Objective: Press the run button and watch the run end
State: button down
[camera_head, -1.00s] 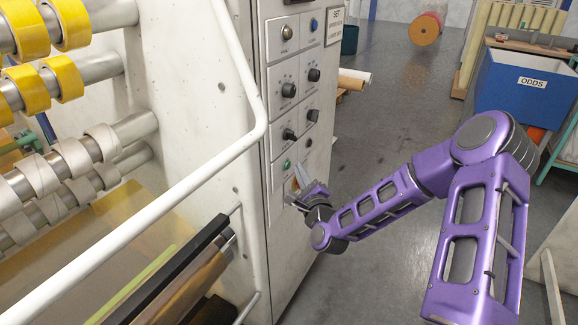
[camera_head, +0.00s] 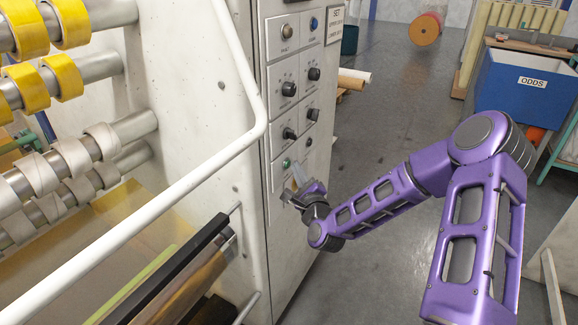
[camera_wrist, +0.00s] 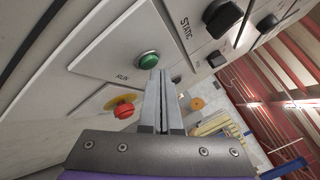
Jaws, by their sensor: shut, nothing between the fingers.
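The green run button (camera_wrist: 148,58) sits on the pale control panel (camera_head: 277,213), with the word RUN beside it in the wrist view. It also shows as a small green dot (camera_head: 286,163) in the head view. My gripper (camera_head: 297,172) is at the lower part of the panel, just below the button. In the wrist view its two fingers (camera_wrist: 160,74) are shut together and empty, their tips at the button's lower edge. I cannot tell whether they touch it.
A red mushroom button (camera_wrist: 123,111) on a yellow base is close beside the fingers. Black knobs (camera_head: 289,89) are above on the panel. A white rail (camera_head: 190,180) crosses in front of tape-loaded shafts (camera_head: 100,69). A blue ODDS bin (camera_head: 520,100) stands at the right.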

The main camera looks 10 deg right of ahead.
jog(key=shift+w+a, duration=0.25)
jog(key=shift+a, duration=0.1)
dwell(0.7)
dwell(0.4)
jog(key=shift+s+d, duration=0.5)
jog(key=shift+d, duration=0.15)
jog(key=shift+d, duration=0.1)
jog(key=s+d, duration=0.1)
jog(key=d, duration=0.1)
jog(key=s+d, duration=0.2)
dwell(0.7)
